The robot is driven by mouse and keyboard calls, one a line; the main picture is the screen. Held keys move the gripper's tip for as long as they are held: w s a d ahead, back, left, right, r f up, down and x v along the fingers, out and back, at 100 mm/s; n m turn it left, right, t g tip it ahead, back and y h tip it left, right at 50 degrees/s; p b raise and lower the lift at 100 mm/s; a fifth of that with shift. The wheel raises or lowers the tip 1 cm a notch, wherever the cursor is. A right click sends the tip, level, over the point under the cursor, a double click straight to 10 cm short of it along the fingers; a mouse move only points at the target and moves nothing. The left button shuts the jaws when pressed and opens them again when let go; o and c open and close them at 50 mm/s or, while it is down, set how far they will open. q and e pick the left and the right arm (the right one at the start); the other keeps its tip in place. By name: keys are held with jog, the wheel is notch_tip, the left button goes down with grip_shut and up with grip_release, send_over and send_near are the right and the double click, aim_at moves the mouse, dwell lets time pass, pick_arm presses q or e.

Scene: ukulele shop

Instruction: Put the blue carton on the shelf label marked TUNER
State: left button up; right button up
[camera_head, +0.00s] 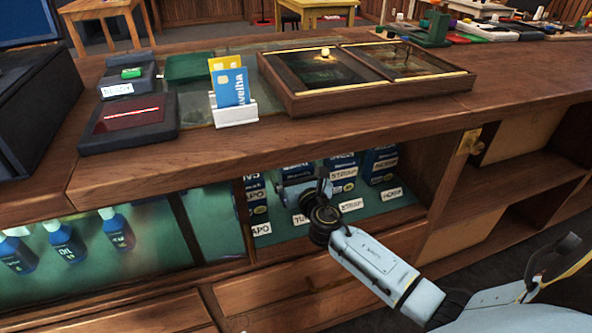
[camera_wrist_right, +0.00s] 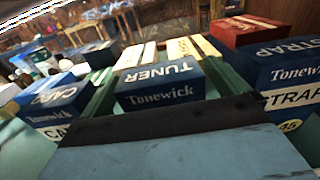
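In the right wrist view a blue carton (camera_wrist_right: 160,92) reading TUNER and Tonewick stands upright straight ahead. It is between a blue CAPO carton (camera_wrist_right: 52,102) on the left and a blue STRAP carton (camera_wrist_right: 290,75) on the right. In the head view my right gripper (camera_head: 303,190) reaches into the open shelf bay, over the TUNER label (camera_head: 300,221), which is partly hidden. The STRAP label (camera_head: 351,204) is beside it. My left gripper is out of view.
The wooden counter (camera_head: 200,165) overhangs the bay. On it are a display case (camera_head: 370,97), a card holder (camera_head: 236,113) and a card reader (camera_head: 129,117). Glass at the left covers blue bottles (camera_head: 66,243). An empty wooden compartment (camera_head: 505,185) is to the right.

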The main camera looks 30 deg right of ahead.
jog(key=shift+r, duration=0.1)
jog(key=shift+s+a, duration=0.1)
jog(key=shift+s, duration=0.15)
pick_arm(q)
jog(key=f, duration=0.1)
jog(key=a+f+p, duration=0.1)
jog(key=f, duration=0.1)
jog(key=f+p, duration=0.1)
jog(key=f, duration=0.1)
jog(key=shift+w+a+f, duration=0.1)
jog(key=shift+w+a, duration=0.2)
pick_arm(e)
jog(key=v, duration=1.1)
jog(key=shift+s, duration=0.25)
